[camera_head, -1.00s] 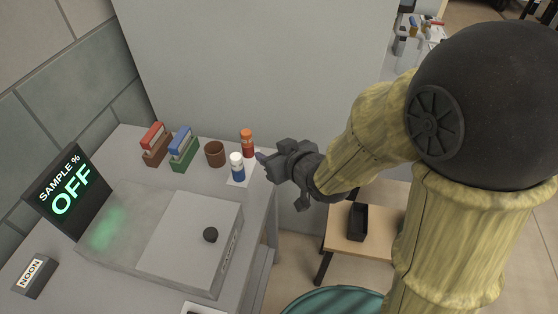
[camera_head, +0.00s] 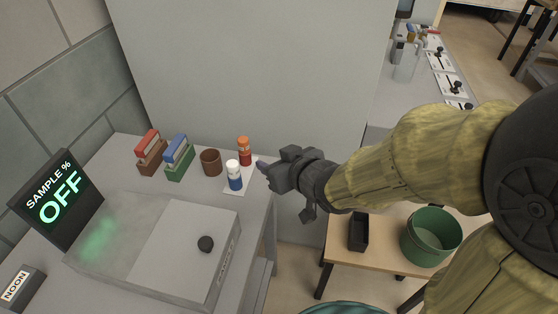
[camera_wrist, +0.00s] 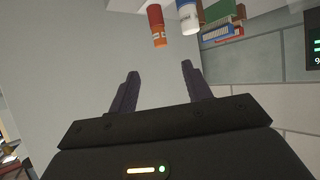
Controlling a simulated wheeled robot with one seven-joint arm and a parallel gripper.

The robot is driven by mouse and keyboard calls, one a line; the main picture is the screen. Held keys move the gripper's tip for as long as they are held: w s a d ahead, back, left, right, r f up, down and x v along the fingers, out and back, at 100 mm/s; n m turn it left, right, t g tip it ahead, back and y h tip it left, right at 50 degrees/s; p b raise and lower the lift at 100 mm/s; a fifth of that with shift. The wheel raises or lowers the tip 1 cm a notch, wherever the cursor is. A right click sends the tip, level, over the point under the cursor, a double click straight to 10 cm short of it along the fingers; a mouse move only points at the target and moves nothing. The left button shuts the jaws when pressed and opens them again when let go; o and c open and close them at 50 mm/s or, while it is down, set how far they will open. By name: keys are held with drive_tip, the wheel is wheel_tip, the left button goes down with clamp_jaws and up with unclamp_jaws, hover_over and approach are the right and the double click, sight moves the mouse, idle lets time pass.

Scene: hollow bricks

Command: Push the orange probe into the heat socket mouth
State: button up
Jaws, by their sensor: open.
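I cannot make out an orange probe or a heat socket mouth in either view. The only clearly orange thing near my gripper is a small bottle with an orange cap (camera_head: 244,150), upright at the back right of the bench; it also shows in the wrist view (camera_wrist: 156,26). A white-capped blue bottle (camera_head: 234,175) stands in front of it on a white card. My gripper (camera_head: 262,167) is just right of the bottles, pointing left over the bench edge. In the wrist view its jaws (camera_wrist: 160,72) are apart with nothing between them.
A low table with a green bucket (camera_head: 430,237) and black tray (camera_head: 358,232) stands right. A counter with several black knobs lies beyond.

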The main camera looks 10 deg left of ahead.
drive_tip(key=d+f+m+g+h, duration=0.2)
drive_tip(key=d+f+m+h, duration=0.25)
drive_tip(key=d, duration=0.85)
drive_tip(key=s+d+f+m+g+h, duration=0.3)
drive_tip(key=s+d+f+g, duration=0.1)
drive_tip(key=s+d, duration=0.3)
drive_tip(key=shift+s+d+f+m+g, duration=0.25)
drive_tip(key=shift+d+f+m+g, duration=0.15)
drive_tip(key=shift+d, duration=0.8)
drive_tip(key=w+p+v, duration=0.1)
drive_tip(key=p+v, duration=0.7)
drive_tip(key=w+r+p+v, duration=0.1)
drive_tip(key=w+p+v, duration=0.1)
drive_tip(key=p+v, duration=0.6)
drive_tip(key=shift+w+a+p, duration=0.2)
drive_tip(key=shift+w+p, duration=0.1)
drive_tip(key=shift+w, duration=0.05)
drive_tip(key=shift+o, duration=0.5)
